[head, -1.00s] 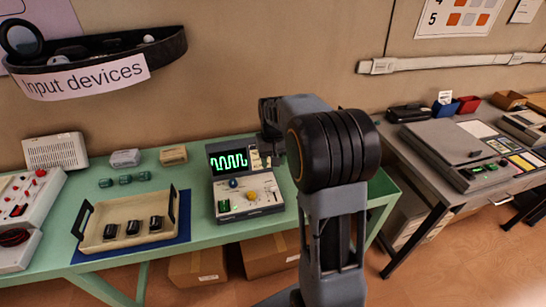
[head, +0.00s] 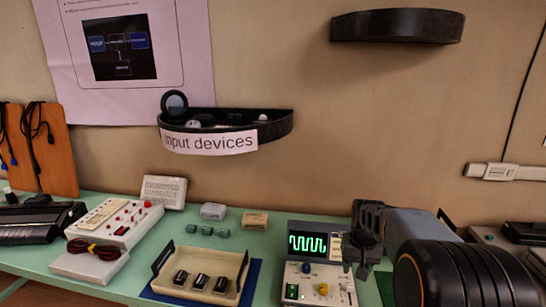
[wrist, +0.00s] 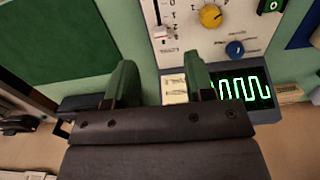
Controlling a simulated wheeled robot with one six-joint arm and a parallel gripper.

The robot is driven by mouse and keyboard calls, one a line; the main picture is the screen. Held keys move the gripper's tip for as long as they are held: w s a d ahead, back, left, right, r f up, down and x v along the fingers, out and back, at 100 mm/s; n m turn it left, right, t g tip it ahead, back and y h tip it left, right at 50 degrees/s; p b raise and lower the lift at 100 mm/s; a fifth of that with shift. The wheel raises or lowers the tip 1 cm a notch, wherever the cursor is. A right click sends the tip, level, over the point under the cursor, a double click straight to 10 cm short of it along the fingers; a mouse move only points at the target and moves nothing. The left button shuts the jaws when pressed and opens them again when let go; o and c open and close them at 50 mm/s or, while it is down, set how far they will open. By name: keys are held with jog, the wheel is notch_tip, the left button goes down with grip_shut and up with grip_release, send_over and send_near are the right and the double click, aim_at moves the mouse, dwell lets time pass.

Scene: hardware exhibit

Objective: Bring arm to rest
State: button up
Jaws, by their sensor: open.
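My arm reaches in from the lower right of the head view, over the right part of the green table. My gripper (head: 358,268) hangs at its end, beside the right edge of the device with the green waveform screen (head: 312,244). In the wrist view my gripper (wrist: 160,75) shows two green-grey fingers spread apart, with nothing between them. The device's screen (wrist: 243,90) and yellow knob (wrist: 210,16) show beyond the fingers. I cannot tell the exact gap between fingers and device.
A beige tray (head: 168,262) with several dark parts stands left of the device. A control box (head: 115,222) with red knobs is further left. A wall shelf (head: 280,125) labelled "Input devices" hangs above. A dark shelf (head: 398,27) is upper right. Bare wall lies between.

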jog(key=s+a+r+n+t, duration=0.1)
jog(key=s+a, duration=0.3)
jog(key=s, duration=0.4)
jog(key=s+a+r+n+t, duration=0.1)
jog(key=s+a+r+t, duration=0.1)
jog(key=s+a+r, duration=0.2)
jog(key=shift+s+a+n+t, duration=0.35)
jog(key=shift+s+a, duration=0.4)
jog(key=shift+s, duration=1.1)
jog(key=shift+r, duration=0.1)
